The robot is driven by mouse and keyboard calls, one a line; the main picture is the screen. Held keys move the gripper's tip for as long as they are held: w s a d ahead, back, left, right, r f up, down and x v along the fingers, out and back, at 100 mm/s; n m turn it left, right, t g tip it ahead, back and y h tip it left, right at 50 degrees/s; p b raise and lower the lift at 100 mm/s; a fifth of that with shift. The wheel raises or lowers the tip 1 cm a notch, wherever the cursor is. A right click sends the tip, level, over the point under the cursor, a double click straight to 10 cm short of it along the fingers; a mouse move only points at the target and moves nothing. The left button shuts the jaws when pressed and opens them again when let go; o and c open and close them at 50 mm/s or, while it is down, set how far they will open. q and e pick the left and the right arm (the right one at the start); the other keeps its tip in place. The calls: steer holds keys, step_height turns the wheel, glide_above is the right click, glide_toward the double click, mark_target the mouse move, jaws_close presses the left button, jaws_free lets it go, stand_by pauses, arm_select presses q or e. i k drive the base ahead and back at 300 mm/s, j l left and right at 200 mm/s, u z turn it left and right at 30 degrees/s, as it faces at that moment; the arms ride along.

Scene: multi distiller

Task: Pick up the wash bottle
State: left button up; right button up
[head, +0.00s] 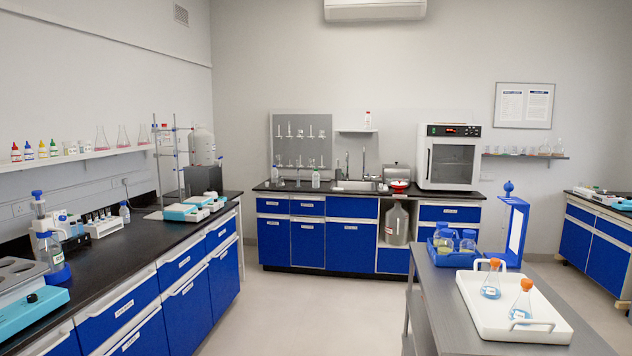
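I cannot tell for certain which item is the wash bottle. A small pale bottle (316,179) stands upright on the far counter, left of the sink. A small bottle with a dark cap (124,212) stands on the left bench. They are all too small here to show a wash-bottle spout. Neither of my grippers is in view.
The left bench (130,243) carries instruments. At the right, a grey table (440,306) holds a white tray (484,322) with two orange-capped flasks and a blue tray (452,260) with bottles. Open floor (300,310) lies between them, reaching toward the far counter (350,187).

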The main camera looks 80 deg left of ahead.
mark_target(315, 175)
steer(key=u, duration=2.8)
